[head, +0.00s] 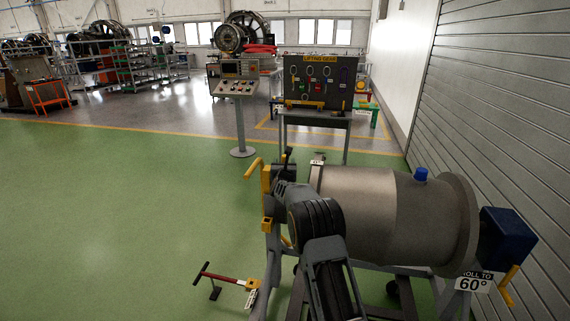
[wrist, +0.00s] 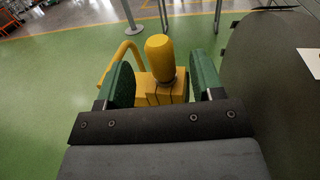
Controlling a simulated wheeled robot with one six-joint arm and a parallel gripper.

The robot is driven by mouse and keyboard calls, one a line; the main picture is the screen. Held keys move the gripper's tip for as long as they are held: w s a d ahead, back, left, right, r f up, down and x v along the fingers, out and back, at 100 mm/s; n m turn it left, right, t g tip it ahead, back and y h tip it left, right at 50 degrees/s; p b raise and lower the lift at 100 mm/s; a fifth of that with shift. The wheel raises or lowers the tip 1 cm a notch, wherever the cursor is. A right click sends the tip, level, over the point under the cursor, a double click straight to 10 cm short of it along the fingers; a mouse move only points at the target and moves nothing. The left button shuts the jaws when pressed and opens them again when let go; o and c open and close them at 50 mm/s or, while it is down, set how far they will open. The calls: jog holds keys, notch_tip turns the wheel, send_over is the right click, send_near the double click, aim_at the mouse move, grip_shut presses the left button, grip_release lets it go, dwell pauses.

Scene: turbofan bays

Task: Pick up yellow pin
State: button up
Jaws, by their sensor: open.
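The yellow pin (wrist: 160,55) stands up in the wrist view, with a rounded yellow knob on top and a darker neck below it. It rises from a yellow block (wrist: 150,92) with a curved yellow bar at its left. My gripper (wrist: 164,82) is open, with one green-padded finger on each side of the pin. A gap shows on both sides, so the fingers do not appear to touch it. In the head view my arm covers this spot, and I cannot make out the pin there.
A grey metal cylinder (head: 365,205) with a blue cap lies on a stand at the right, near a shutter wall (head: 500,110). A red-handled tow bar (head: 222,278) lies low at the left. A tool board (head: 320,82) and a console (head: 238,88) stand behind.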

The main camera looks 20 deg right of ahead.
jog(key=shift+p+x, duration=1.05)
jog(key=shift+x, duration=0.9)
jog(key=shift+r, duration=0.1)
jog(key=c, duration=1.1)
